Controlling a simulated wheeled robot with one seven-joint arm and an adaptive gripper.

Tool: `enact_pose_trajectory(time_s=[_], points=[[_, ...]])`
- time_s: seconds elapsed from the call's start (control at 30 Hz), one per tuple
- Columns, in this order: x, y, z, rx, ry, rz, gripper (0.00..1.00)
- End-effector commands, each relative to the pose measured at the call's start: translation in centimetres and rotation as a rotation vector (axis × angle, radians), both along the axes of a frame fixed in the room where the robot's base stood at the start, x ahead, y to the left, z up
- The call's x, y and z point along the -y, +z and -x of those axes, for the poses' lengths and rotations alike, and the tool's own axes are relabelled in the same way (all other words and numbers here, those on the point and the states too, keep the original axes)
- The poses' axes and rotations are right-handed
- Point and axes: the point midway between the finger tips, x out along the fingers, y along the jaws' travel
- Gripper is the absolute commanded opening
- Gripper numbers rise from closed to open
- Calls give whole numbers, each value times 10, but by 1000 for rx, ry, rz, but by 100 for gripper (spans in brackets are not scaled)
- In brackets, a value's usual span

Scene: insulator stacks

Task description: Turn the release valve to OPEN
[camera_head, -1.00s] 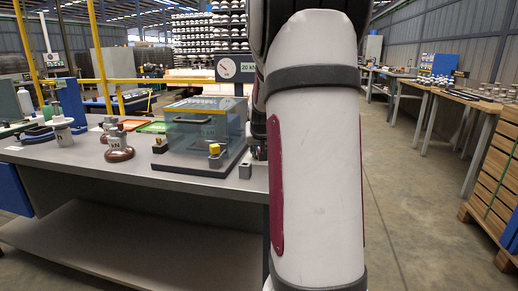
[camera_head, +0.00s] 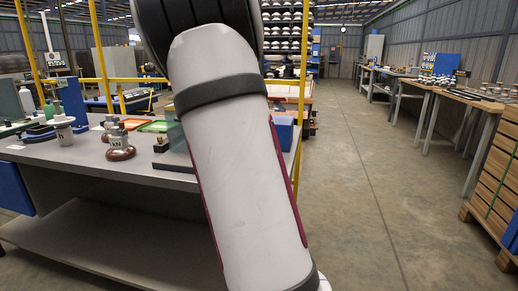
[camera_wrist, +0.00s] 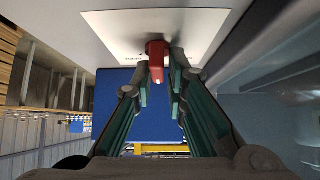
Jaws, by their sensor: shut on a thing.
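The release valve shows in the wrist view as a small red handle (camera_wrist: 157,60) in front of a white plate (camera_wrist: 105,30) with small dark lettering, too small to read. My gripper (camera_wrist: 160,84) has its green-padded fingers on both sides of the red handle and is shut on it. Part of the handle is hidden by the fingers. In the head view my arm covers most of the test box, and my gripper and the valve are hidden. I cannot tell the valve's setting.
The grey bench (camera_head: 100,165) carries a brown insulator (camera_head: 121,152), a pale insulator (camera_head: 63,132) and a green tray (camera_head: 157,126). A blue bin (camera_head: 283,131) stands behind my arm. A wooden crate stack (camera_head: 490,190) is at right. The middle floor is clear.

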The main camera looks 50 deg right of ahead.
Motion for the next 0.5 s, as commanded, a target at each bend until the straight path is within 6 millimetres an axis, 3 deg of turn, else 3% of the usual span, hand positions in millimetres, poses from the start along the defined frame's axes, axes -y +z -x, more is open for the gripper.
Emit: enact_pose_trajectory(time_s=[0.5], points=[[2, -1, 3, -11, -200, 0, 0]])
